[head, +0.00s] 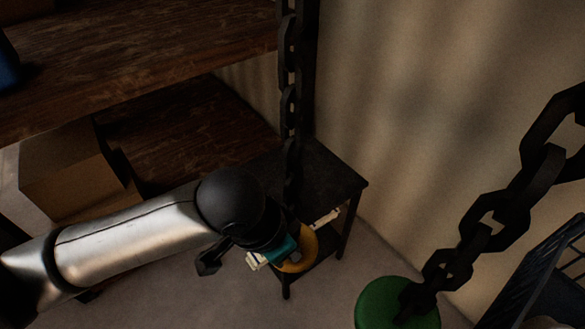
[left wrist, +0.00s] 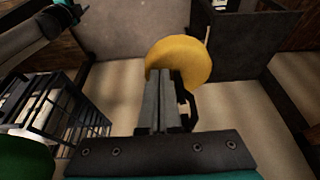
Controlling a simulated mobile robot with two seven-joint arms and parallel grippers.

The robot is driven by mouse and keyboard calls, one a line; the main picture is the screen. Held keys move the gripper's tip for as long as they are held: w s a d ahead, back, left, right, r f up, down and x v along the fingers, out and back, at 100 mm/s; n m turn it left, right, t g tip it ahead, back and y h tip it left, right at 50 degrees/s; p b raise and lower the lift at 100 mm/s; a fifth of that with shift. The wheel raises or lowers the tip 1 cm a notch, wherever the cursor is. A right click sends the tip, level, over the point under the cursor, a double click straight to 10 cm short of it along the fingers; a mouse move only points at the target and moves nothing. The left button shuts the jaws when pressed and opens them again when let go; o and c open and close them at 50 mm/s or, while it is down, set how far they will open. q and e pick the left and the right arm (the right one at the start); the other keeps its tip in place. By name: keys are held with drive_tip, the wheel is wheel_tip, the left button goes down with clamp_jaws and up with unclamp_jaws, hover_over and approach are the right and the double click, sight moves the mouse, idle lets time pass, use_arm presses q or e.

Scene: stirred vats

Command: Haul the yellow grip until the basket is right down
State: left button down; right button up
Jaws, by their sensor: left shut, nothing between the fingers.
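The yellow grip (head: 300,247) is a rounded piece at the lower end of a dark hanging chain (head: 291,110). My left gripper (head: 288,258) is right at it and hides part of it in the head view. In the left wrist view the yellow grip (left wrist: 185,55) shows just past the fingertips of my left gripper (left wrist: 165,78). The fingers are together with nothing between them; whether they touch the grip I cannot tell. A dark slatted container (head: 545,275), perhaps the basket, is at the right edge and also shows in the left wrist view (left wrist: 72,112). My right gripper is not in view.
A small dark table (head: 330,180) stands behind the grip against the wall. Wooden shelves (head: 150,65) with a cardboard box (head: 65,175) are at left. A second heavy chain (head: 495,215) hangs at right, above a green round object (head: 375,300).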

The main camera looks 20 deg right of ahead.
sight(290, 270)
use_arm(q)
drive_tip(key=shift+f+b, duration=1.45)
drive_tip(key=shift+f, duration=2.25)
wheel_tip(290, 270, up, 10)
drive_tip(key=p, duration=0.9)
drive_tip(key=shift+f+p, duration=0.2)
drive_tip(key=shift+p, duration=0.15)
drive_tip(key=shift+r, duration=1.05)
